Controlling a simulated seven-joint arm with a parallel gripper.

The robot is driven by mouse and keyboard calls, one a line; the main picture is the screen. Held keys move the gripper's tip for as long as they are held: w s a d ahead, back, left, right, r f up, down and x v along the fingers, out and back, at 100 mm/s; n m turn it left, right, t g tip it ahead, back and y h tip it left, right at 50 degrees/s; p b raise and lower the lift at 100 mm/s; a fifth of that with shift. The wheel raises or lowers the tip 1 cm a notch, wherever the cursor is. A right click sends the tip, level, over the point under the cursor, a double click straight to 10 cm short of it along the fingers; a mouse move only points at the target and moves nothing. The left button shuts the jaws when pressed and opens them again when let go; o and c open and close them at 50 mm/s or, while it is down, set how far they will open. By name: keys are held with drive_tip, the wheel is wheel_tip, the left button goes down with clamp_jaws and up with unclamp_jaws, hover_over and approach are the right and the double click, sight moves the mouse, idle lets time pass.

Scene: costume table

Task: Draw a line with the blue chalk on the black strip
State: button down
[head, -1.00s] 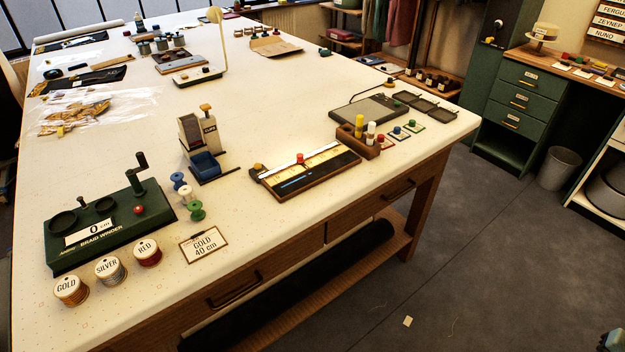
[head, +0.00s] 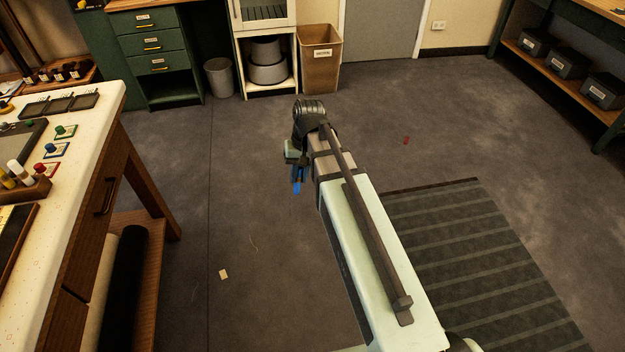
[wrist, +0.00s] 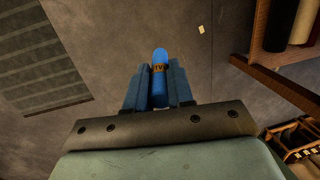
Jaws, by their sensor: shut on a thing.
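My gripper (head: 297,176) hangs over the open floor, well to the right of the table. In the wrist view my gripper (wrist: 160,85) is shut on the blue chalk (wrist: 161,58), a round-tipped stick with a lettered tan band. The chalk lies between the blue fingers, its tip sticking out past them. In the head view its blue end (head: 297,187) points down, clear of any surface. The black strip (head: 14,232) shows only in part at the left edge of the head view; the rest is out of frame.
A wooden holder (head: 36,191) with yellow and white sticks stands by the strip on the table (head: 78,150). Coloured pegs on cards and a grey slate lie behind it. Drawers, a bin (head: 219,78) and a carton (head: 320,60) stand at the back. The floor around my gripper is free.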

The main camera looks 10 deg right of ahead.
drive_tip(key=a+r, duration=0.4)
drive_tip(key=a, duration=0.9)
drive_tip(key=s+a+r, duration=0.1)
drive_tip(key=a+r, duration=0.3)
drive_tip(key=a, duration=0.9)
drive_tip(key=a+r, duration=0.5)
drive_tip(key=a, duration=0.7)
drive_tip(key=s+a+r, duration=0.4)
drive_tip(key=s+a, duration=0.3)
drive_tip(key=a, duration=0.3)
drive_tip(key=s+a+r, duration=0.5)
drive_tip(key=s+a, duration=0.3)
drive_tip(key=a, duration=0.2)
drive_tip(key=s+a+r, duration=0.4)
drive_tip(key=s+a, duration=0.4)
drive_tip(key=a, duration=0.2)
drive_tip(key=shift+r, duration=0.15)
drive_tip(key=shift+f, duration=2.8)
drive_tip(key=shift+f, duration=0.7)
drive_tip(key=shift+w, duration=0.15)
drive_tip(key=shift+r, duration=0.2)
